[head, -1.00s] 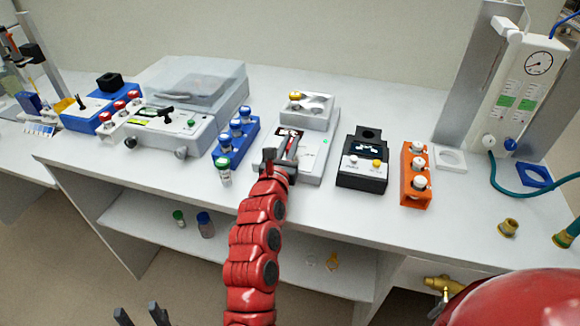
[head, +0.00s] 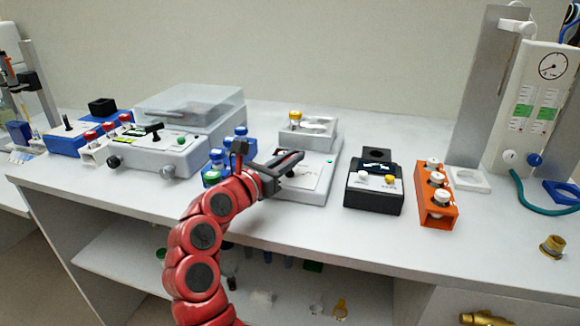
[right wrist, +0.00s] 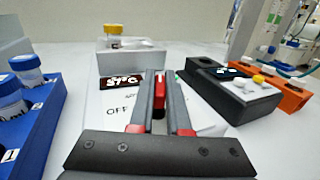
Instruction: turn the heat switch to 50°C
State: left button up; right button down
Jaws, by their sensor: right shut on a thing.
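The light grey heater unit (head: 312,188) stands on the bench in the middle of the head view. In the right wrist view it has a dark label (right wrist: 121,81) with pale characters I cannot read surely, and the word OFF on its top. My right gripper (head: 298,157) reaches over this unit from the left. In the right wrist view its fingers (right wrist: 158,78) are shut on the red switch handle (right wrist: 159,90), which stands up between them. The fingers hide the switch in the head view. My left gripper is out of view.
A blue rack (right wrist: 30,120) of blue-capped bottles stands close on the left. A black box (head: 375,193) with knobs and an orange rack (head: 436,207) stand on the right. A yellow-capped bottle (head: 295,117) stands in a holder behind the unit.

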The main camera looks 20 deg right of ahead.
dwell(0.4)
jog(key=c, duration=0.9)
grip_release()
jog(key=v, duration=1.7)
jog(key=shift+s+a+p, duration=0.1)
jog(key=shift+a+p, duration=0.15)
jog(key=shift+p, duration=0.05)
